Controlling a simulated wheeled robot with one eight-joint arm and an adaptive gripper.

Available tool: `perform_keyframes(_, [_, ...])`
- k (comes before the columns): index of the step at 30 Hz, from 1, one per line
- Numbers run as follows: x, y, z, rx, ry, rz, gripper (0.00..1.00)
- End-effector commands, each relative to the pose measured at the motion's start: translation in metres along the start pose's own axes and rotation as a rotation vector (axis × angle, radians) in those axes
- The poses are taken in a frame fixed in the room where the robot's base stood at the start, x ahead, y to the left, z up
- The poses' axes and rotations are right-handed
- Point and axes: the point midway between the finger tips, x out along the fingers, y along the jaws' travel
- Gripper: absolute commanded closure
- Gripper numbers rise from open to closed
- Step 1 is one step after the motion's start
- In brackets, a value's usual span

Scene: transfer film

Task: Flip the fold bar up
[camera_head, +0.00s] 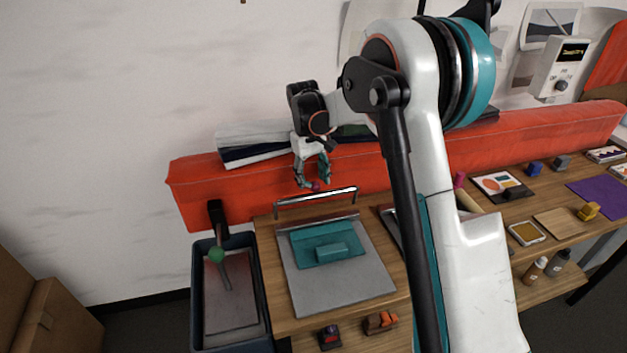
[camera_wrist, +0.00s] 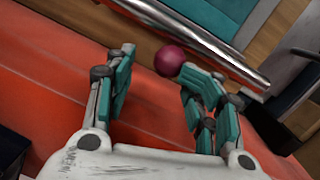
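The fold bar (camera_head: 316,196) is a shiny metal bar with short bent ends, at the back edge of the grey plate (camera_head: 345,290). In the wrist view the bar (camera_wrist: 205,40) runs diagonally across the top. A maroon ball (camera_wrist: 169,60) shows beside the bar, and appears as a small spot in the head view (camera_head: 316,187); whether it is fixed to the bar I cannot tell. My gripper (camera_head: 312,186) is open just above and behind the bar. In the wrist view its teal fingers (camera_wrist: 155,65) are apart, with the ball near the right fingertip and nothing gripped.
A teal piece with a raised block (camera_head: 325,250) lies on the plate. A red padded roll (camera_head: 195,190) runs behind the table. A dark bin (camera_head: 200,300) stands at left. Small red and orange clamps (camera_head: 380,322) sit at the front edge. My arm hides the table's middle.

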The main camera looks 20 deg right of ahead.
Motion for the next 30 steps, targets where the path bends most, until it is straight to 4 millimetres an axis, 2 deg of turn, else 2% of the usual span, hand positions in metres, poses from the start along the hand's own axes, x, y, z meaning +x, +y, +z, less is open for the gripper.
perform_keyframes(9, [-0.061,0.0,0.0,0.0,0.0,-0.001,0.53])
perform_keyframes(15, [-0.095,0.0,0.0,0.0,0.0,-0.001,0.53])
perform_keyframes(21, [-0.11,0.001,0.0,0.001,0.0,-0.001,0.53])
perform_keyframes(30, [-0.112,0.001,0.0,0.001,0.0,-0.001,0.53])
